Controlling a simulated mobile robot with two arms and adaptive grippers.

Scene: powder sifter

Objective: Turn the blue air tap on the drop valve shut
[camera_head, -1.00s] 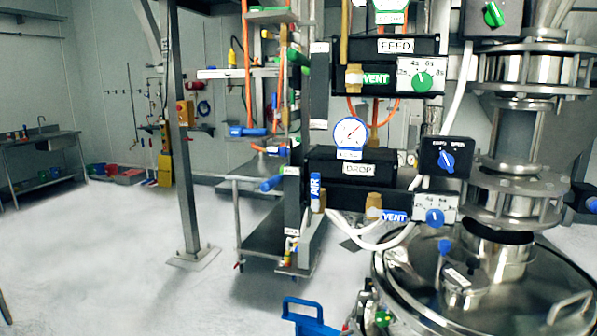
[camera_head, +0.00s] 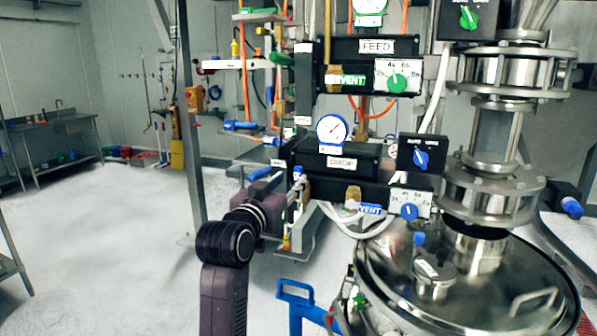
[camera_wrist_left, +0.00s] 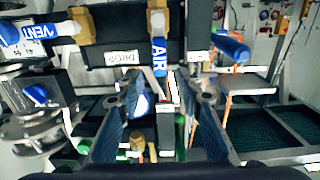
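The drop valve's black box (camera_head: 336,159) carries a white DROP label and a gauge in the head view. The blue air tap (camera_head: 298,173) is at its left end, its lower part hidden by my left gripper. In the left wrist view the tap (camera_wrist_left: 160,57) shows its AIR lettering, lengthwise up the picture, on a brass fitting. My left gripper (camera_head: 286,192) is at the tap in the head view. In the left wrist view its two blue fingers (camera_wrist_left: 162,98) are apart with nothing clasped, and the tap shows just beyond the gap. Contact cannot be told. My right gripper is not in view.
A blue VENT tap (camera_head: 370,209) and a timer dial (camera_head: 408,212) sit right of the air tap. The FEED box (camera_head: 352,46) is above. A steel vessel lid (camera_head: 480,300) is below right. Open floor (camera_head: 100,240) lies to the left.

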